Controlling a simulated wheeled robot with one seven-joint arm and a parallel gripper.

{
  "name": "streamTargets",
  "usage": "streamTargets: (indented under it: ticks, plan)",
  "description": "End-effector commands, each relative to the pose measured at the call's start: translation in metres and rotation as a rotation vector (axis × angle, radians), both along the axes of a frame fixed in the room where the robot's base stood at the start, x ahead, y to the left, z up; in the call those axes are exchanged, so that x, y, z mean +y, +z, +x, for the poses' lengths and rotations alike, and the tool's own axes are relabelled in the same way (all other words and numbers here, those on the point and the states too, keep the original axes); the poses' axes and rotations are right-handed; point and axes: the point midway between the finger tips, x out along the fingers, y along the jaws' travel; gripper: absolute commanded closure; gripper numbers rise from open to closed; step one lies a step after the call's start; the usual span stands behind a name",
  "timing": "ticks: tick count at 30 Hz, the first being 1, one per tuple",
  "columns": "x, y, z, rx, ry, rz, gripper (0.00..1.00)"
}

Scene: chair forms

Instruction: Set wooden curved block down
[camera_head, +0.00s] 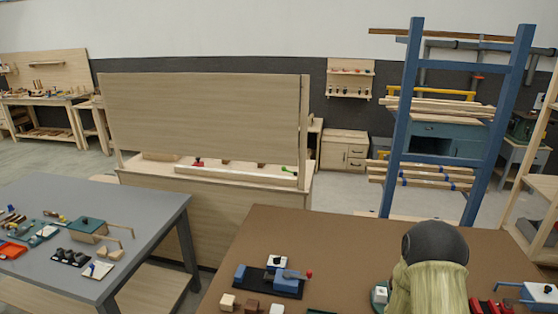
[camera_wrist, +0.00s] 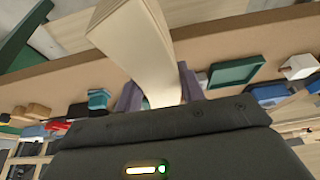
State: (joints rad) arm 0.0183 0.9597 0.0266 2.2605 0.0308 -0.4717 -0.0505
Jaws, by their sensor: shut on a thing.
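In the wrist view, my gripper (camera_wrist: 160,92) is shut on the wooden curved block (camera_wrist: 138,42). The block is pale and smooth, sits between the two purple-grey fingers, and extends up past the top edge of the picture. A brown table top (camera_wrist: 50,85) with small parts on it shows behind the block. I cannot tell whether the block touches anything there. In the head view, I cannot make out the block or my gripper; the brown table (camera_head: 330,235) fills the lower right.
The brown table carries a blue-and-black fixture (camera_head: 285,278), small wooden cubes (camera_head: 228,301) and red parts (camera_head: 488,306). A green tray (camera_wrist: 235,73) lies right of the fingers. A grey table (camera_head: 150,210) stands left, a wooden bench (camera_head: 210,115) behind, a blue rack (camera_head: 402,120) back right.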

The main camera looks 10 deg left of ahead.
Motion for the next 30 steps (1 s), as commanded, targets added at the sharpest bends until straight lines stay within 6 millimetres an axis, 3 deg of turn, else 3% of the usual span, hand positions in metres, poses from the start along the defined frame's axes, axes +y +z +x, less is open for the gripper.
streamTargets:
  ticks: [5, 15, 21, 30]
  plan:
    - [0.022, 0.033, -0.004, -0.001, 0.136, 0.000, 0.93]
    - [0.087, 0.135, -0.035, -0.001, 0.681, 0.000, 0.93]
    - [0.104, 0.183, -0.054, -0.001, 0.963, 0.001, 0.93]
    - [0.113, 0.241, -0.074, -0.003, 1.304, 0.003, 0.93]
